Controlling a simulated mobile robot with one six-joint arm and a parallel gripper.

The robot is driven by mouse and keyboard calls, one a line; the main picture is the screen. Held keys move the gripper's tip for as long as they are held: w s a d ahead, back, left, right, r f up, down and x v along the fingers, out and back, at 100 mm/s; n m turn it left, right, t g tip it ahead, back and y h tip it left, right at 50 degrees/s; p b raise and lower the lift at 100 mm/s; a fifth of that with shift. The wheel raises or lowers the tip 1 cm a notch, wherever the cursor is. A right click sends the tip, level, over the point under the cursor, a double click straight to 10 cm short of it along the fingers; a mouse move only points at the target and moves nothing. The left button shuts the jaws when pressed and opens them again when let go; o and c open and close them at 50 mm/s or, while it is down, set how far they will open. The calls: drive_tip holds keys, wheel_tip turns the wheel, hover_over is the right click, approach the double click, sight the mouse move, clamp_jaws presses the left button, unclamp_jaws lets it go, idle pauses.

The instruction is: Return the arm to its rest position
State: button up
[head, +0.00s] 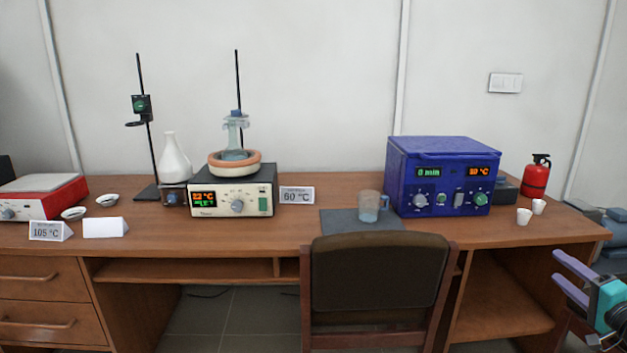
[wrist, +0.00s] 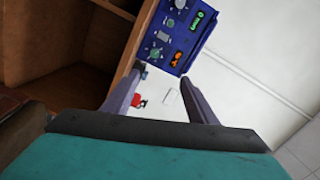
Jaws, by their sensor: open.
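My gripper (head: 572,279) shows at the lower right of the head view, in front of the right end of the desk (head: 345,231) and to the right of the chair. Its two purple fingers are spread apart with nothing between them. In the wrist view my gripper (wrist: 160,92) is also open and empty. The view there is strongly tilted, with the blue device (wrist: 172,33) beyond the fingers. Most of my arm is outside the head view.
A chair (head: 378,280) stands before the desk. On the desk are a blue device (head: 440,170), a beaker (head: 370,207), small white crucibles (head: 524,216), a heater (head: 231,198) with a flask, and a red hotplate (head: 40,197). A fire extinguisher (head: 537,178) is behind.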

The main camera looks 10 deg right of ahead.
drive_tip(key=w+a+f+n+g+y+p, duration=0.1)
drive_tip(key=w+a+f+y+p, duration=0.2)
drive_tip(key=w+a+f, duration=0.5)
drive_tip(key=w+a+f+n+g+y+p, duration=0.1)
drive_tip(key=w+a+y+p, duration=0.35)
drive_tip(key=a, duration=0.85)
drive_tip(key=a+f+n+g+y+p, duration=0.15)
drive_tip(key=a+f+g, duration=0.25)
drive_tip(key=a+f, duration=0.65)
drive_tip(key=a+f+n+g+p, duration=0.2)
drive_tip(key=a+f+n+g, duration=0.3)
drive_tip(key=a, duration=1)
drive_tip(key=s+a+f+n+g+h+p, duration=0.1)
drive_tip(key=s+a+f+g+p, duration=0.25)
drive_tip(key=s+a+f, duration=0.55)
drive_tip(key=s+a+f+n+g+p, duration=0.2)
drive_tip(key=s+a+f+g, duration=0.2)
drive_tip(key=s+a+f, duration=0.55)
drive_tip(key=s+d+f+n+g+h+p, duration=0.1)
drive_tip(key=s+d+g+h, duration=0.15)
drive_tip(key=s, duration=0.45)
drive_tip(key=s+d+f+n+g+h, duration=0.1)
drive_tip(key=s+d+h, duration=0.15)
drive_tip(key=s, duration=0.55)
drive_tip(key=s+d+n+g+h, duration=0.1)
drive_tip(key=s+d+h, duration=0.1)
drive_tip(key=d, duration=0.7)
drive_tip(key=shift+s+f+h, duration=0.3)
drive_tip(key=shift+s, duration=0.1)
